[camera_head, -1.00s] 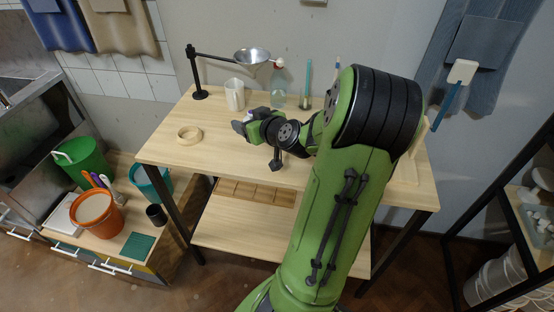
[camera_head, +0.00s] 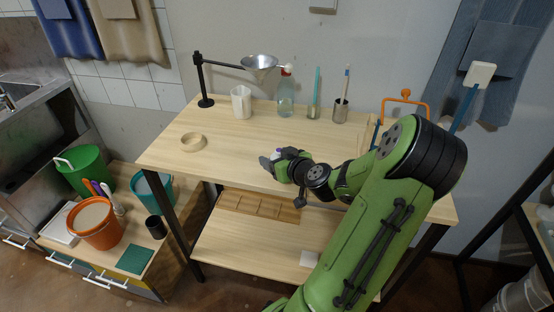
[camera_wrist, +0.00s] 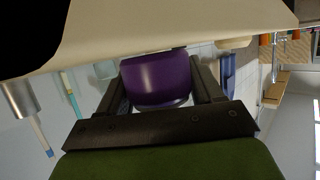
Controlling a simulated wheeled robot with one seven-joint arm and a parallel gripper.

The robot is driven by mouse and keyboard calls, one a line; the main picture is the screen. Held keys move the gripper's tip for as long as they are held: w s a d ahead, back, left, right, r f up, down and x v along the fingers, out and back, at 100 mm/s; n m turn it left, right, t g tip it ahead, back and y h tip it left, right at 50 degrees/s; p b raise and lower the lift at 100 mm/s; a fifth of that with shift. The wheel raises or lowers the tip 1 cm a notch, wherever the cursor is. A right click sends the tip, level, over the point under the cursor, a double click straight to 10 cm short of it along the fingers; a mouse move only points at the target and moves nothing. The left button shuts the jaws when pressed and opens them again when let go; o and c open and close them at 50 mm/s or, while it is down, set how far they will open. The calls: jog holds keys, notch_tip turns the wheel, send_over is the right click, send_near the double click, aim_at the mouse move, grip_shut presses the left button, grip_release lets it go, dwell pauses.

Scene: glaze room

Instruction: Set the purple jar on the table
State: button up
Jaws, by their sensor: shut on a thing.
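The purple jar (camera_wrist: 155,80) is between the two dark fingers of my gripper (camera_wrist: 160,92) in the wrist view, and the fingers are shut on it. The tabletop fills a band along the top of the wrist view, close to the jar. I cannot tell whether the jar touches it.
An orange frame (camera_head: 405,101) is at the back right. The tabletop's middle is clear.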

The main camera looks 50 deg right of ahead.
jog(key=shift+f, duration=0.15)
jog(key=o, duration=1.3)
jog(key=shift+c, duration=0.2)
